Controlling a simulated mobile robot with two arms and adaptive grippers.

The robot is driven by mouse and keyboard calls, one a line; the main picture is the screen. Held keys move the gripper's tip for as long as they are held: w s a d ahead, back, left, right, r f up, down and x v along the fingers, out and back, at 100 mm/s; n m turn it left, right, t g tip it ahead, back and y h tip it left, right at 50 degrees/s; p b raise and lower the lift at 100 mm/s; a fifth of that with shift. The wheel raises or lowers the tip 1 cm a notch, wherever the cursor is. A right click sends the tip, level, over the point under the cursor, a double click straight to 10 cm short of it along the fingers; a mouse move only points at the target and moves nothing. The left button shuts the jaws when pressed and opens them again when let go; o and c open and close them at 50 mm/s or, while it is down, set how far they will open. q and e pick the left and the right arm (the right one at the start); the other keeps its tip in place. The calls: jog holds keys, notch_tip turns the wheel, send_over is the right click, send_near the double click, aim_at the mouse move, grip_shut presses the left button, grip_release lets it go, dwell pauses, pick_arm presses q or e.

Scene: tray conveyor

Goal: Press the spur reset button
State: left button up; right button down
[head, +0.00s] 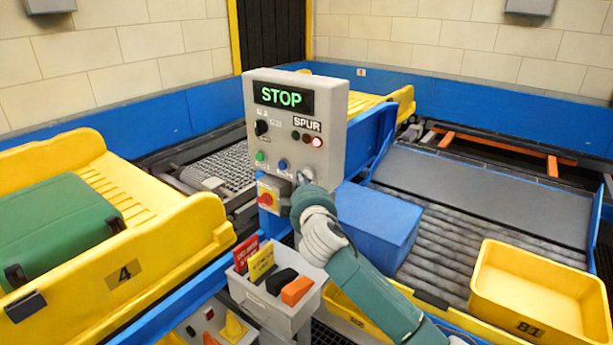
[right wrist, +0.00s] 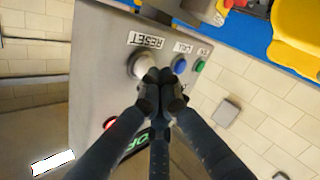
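The grey control panel (head: 330,110) stands in the middle of the head view, its display (head: 283,97) reading STOP in green. A SPUR label sits above a dark lamp and a lit red lamp (head: 317,142). In the right wrist view the pale round button (right wrist: 141,65) beside the RESET label shows upside down, its edge partly covered by my fingers. My right gripper (right wrist: 162,86) is shut and empty, its fingertips at that button's edge; I cannot tell whether they touch. It also shows in the head view (head: 301,184), in front of the panel's lower right. My left gripper is out of view.
Blue (right wrist: 180,65) and green (right wrist: 199,66) buttons sit close beside the reset button. A red-and-yellow switch (head: 267,198) is below left. A grey bin (head: 270,312) holds cards and blocks under the panel. A yellow tray (head: 545,295) lies right; a yellow tray carrier (head: 165,250) stands left.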

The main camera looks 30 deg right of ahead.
jog(key=shift+w+d, duration=0.15)
jog(key=shift+d, duration=0.2)
dwell(0.3)
jog(key=shift+a, duration=0.1)
jog(key=shift+s+a, duration=0.4)
jog(key=shift+a, duration=0.35)
jog(key=a, duration=0.1)
jog(key=s+a, duration=0.1)
jog(key=a, duration=0.1)
jog(key=s+a, duration=0.1)
jog(key=shift+a+p, duration=0.25)
jog(key=shift+p, duration=0.15)
dwell(0.8)
